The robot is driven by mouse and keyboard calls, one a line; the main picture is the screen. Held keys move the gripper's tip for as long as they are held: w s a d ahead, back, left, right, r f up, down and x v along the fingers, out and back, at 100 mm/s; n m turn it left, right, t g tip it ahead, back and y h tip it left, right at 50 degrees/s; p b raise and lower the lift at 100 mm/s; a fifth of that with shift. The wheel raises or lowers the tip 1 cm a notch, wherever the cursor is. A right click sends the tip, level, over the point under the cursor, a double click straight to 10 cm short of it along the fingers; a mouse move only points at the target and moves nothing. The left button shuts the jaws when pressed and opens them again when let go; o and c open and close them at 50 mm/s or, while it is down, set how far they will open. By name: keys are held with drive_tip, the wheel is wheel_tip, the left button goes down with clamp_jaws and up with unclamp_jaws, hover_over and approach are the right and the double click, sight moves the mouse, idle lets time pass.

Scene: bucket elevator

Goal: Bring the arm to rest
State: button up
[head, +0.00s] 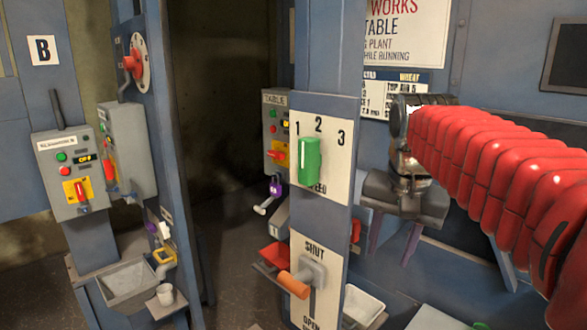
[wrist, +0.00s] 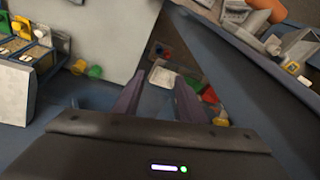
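My arm, in a red ribbed sleeve, reaches in from the right edge of the head view. My gripper (head: 394,244) hangs at its end, to the right of the blue post with the numbered panel. Its two purple-grey fingers point down and stand apart. In the wrist view my gripper (wrist: 158,84) shows the same two fingers with a clear gap between them and nothing held. Through the gap the floor and a pale tray (wrist: 157,76) are seen, lower down and apart from the fingers.
The numbered panel (head: 338,115) carries a green handle (head: 309,160); below is an orange-gripped lever (head: 295,284). Control boxes (head: 65,150) and a grey bin (head: 128,280) stand left. A white tray (head: 362,305) lies below my gripper.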

drive_tip(key=s+a+f+n+t, duration=0.1)
drive_tip(key=s+f+n, duration=0.4)
drive_tip(key=s+f, duration=0.9)
drive_tip(key=s+t, duration=0.1)
drive_tip(key=s, duration=0.1)
drive_tip(key=shift+s+a+f+n+t, duration=0.3)
drive_tip(key=shift+s+a+n, duration=0.05)
drive_tip(key=shift+n, duration=0.05)
drive_tip(key=shift+c, duration=0.9)
